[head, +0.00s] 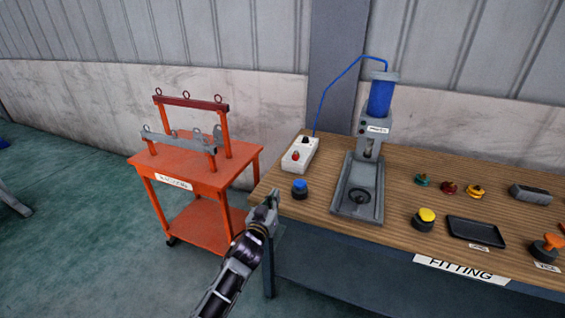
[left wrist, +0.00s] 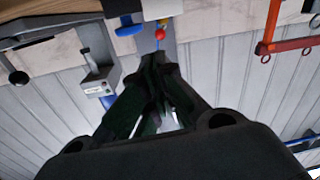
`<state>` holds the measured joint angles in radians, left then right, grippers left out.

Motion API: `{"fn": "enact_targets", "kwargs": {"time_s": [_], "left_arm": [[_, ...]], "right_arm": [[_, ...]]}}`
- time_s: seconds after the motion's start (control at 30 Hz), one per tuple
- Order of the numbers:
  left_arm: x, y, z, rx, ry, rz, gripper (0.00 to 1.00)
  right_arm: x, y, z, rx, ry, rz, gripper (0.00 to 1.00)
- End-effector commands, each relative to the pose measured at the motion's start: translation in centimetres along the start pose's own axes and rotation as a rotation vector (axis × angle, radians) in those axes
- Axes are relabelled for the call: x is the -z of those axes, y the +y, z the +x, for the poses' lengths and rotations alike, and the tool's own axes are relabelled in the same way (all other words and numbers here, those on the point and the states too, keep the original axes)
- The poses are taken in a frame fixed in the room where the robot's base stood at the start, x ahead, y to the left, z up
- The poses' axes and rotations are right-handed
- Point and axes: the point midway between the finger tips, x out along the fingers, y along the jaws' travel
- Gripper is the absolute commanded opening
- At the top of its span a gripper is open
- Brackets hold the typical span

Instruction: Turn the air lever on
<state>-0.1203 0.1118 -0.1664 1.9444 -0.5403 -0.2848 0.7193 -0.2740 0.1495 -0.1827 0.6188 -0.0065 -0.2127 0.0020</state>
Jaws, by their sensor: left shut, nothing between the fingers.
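A white box (head: 300,153) stands at the left end of the wooden bench, with a red knob (head: 296,156) and a dark knob on it. I cannot tell which part is the air lever or how it is set. A red ball (left wrist: 159,34) shows just past my fingertips in the left wrist view. My left gripper (head: 270,198) is shut and empty at the bench's left front corner, apart from the box. Its dark fingers (left wrist: 165,68) also fill the middle of the left wrist view. My right gripper is in neither view.
A grey press (head: 360,190) with a blue cylinder is to the right, joined to the box by a blue hose (head: 324,92). An orange cart (head: 185,165) stands left of the bench (head: 310,207).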

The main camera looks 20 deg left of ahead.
Motion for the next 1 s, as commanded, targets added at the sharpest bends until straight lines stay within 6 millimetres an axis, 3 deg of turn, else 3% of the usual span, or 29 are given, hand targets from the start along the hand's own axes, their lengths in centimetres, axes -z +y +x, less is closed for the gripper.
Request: {"fn": "enact_targets", "kwargs": {"time_s": [0.37, 0.57, 0.77, 1.0], "left_arm": [[-0.6, 0.1, 0.1, -0.009, -0.008, 0.113, 0.00], [-3.1, -0.1, 0.3, -0.019, -0.047, 0.189, 0.00], [-10.0, -0.9, 0.2, -0.034, -0.158, 0.270, 0.00], [-20.0, -2.5, -1.2, -0.054, -0.320, 0.332, 0.00]], "right_arm": [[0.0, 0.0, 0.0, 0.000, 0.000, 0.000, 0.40], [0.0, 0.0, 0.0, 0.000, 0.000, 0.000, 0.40], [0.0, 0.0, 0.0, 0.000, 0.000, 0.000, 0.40], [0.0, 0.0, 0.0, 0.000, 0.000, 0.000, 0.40]]}}
